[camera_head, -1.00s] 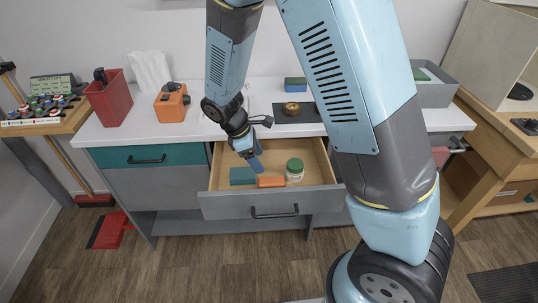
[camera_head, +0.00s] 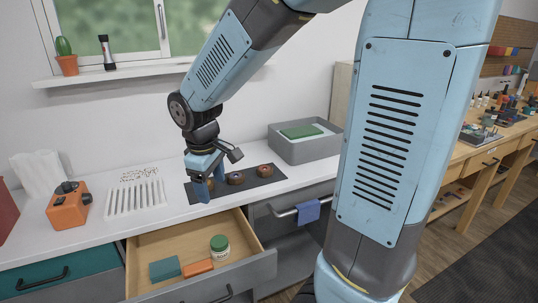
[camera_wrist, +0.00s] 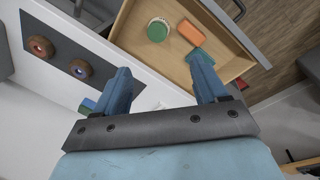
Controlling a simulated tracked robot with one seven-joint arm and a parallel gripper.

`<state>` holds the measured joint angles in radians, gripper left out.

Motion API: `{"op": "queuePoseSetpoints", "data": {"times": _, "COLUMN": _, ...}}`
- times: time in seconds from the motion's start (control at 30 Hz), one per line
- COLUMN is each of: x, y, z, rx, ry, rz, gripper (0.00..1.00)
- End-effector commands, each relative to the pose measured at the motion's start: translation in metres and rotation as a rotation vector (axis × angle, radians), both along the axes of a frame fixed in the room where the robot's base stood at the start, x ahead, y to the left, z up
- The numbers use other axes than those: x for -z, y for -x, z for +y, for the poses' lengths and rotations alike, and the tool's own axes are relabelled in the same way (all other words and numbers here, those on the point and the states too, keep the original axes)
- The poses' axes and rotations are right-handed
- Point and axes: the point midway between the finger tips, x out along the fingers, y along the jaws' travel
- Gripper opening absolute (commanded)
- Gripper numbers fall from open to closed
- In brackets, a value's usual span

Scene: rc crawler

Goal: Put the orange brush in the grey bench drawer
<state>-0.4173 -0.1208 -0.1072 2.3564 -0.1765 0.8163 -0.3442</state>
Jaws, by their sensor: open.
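The grey bench drawer (camera_head: 205,288) is pulled open, with a pale wooden inside. The orange brush, seen as a small orange block (camera_head: 198,268), lies flat on its floor, between a teal block (camera_head: 165,268) and a green-lidded jar (camera_head: 220,248). The orange block also shows in the wrist view (camera_wrist: 189,32), clear of my fingers. My gripper (camera_head: 204,190) is above the bench's front edge, behind the drawer. In the wrist view my gripper (camera_wrist: 160,66) has its blue fingers spread apart with nothing between them.
A dark mat (camera_head: 215,187) with brown rings lies beside my gripper. A grey tray (camera_head: 305,147) stands at the back right. A white slotted rack (camera_head: 135,198) and an orange device (camera_head: 68,203) stand to the left. A blue cloth (camera_head: 308,211) hangs on a right-hand handle.

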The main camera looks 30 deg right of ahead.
Motion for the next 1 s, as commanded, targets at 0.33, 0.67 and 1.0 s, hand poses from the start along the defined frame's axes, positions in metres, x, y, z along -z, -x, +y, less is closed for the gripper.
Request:
{"op": "queuePoseSetpoints", "data": {"times": 0.33, "x": -0.068, "y": 0.052, "z": -0.053, "rx": 0.332, "ry": -0.145, "rz": -0.165, "gripper": 0.72}}
{"op": "queuePoseSetpoints", "data": {"times": 0.67, "x": -0.108, "y": 0.111, "z": -0.083, "rx": 0.611, "ry": -0.263, "rz": -0.316, "gripper": 0.72}}
{"op": "queuePoseSetpoints", "data": {"times": 1.0, "x": -0.119, "y": 0.136, "z": -0.090, "rx": 0.721, "ry": -0.310, "rz": -0.377, "gripper": 0.72}}
